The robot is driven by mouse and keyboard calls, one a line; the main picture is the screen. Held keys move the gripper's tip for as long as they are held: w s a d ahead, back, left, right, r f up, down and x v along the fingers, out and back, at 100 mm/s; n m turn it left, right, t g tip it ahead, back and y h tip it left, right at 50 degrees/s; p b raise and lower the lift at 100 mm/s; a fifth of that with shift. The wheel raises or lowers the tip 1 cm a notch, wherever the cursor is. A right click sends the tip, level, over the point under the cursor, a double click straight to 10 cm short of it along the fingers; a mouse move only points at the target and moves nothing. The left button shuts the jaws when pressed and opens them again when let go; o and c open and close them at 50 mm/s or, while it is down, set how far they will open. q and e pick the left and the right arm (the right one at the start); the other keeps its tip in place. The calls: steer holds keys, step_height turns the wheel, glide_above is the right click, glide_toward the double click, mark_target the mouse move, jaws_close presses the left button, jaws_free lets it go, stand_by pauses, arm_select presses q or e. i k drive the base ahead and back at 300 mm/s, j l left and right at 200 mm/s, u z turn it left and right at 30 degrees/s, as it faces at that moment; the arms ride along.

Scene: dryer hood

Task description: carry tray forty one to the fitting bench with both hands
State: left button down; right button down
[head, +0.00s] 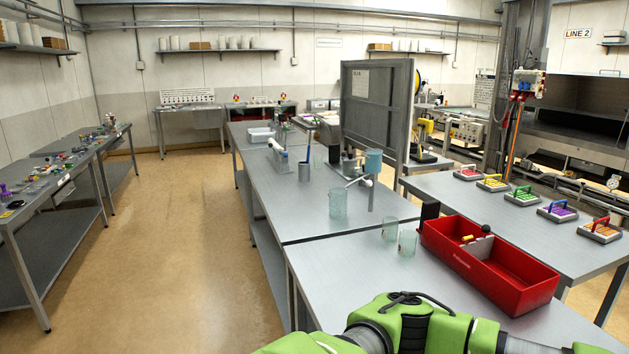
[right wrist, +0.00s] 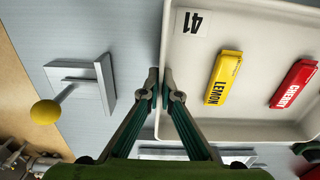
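Tray forty one (right wrist: 190,95) is a white tray with a "41" label in the right wrist view. It holds a yellow bar marked LEMON (right wrist: 223,77) and a red bar marked CHERRY (right wrist: 294,83). My right gripper (right wrist: 159,72) has one finger outside and one inside the tray's wall, closed on it. I cannot tell whether the tray rests on the grey surface or is lifted. Tray forty one does not show in the head view, where only a green arm of mine crosses the bottom. My left gripper is not clearly in view.
A bracket with a yellow knob (right wrist: 46,112) stands beside the tray. In the head view, a red divided bin (head: 535,292) and glass beakers (head: 338,203) stand on the benches. A dark upright panel (head: 362,110) stands behind. The floor (head: 190,220) at left is clear.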

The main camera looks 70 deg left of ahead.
mark_target(301, 199)
steer(key=k+j+u, duration=0.1)
steer(key=k+u, duration=0.2)
steer(key=k, duration=0.25)
steer(key=u, duration=2.35)
steer(key=i+l+u, duration=0.2)
steer(key=i, duration=0.2)
steer(key=i+l+u, duration=0.2)
steer(key=i+l, duration=0.15)
steer(key=i, duration=0.25)
steer(key=i+l, duration=0.15)
steer(key=i, duration=0.3)
steer(key=i+l, duration=0.2)
steer(key=i, duration=2.4)
steer(key=i+z, duration=0.1)
steer(key=i, duration=0.4)
steer(key=i+j+z, duration=0.1)
steer(key=i, duration=0.35)
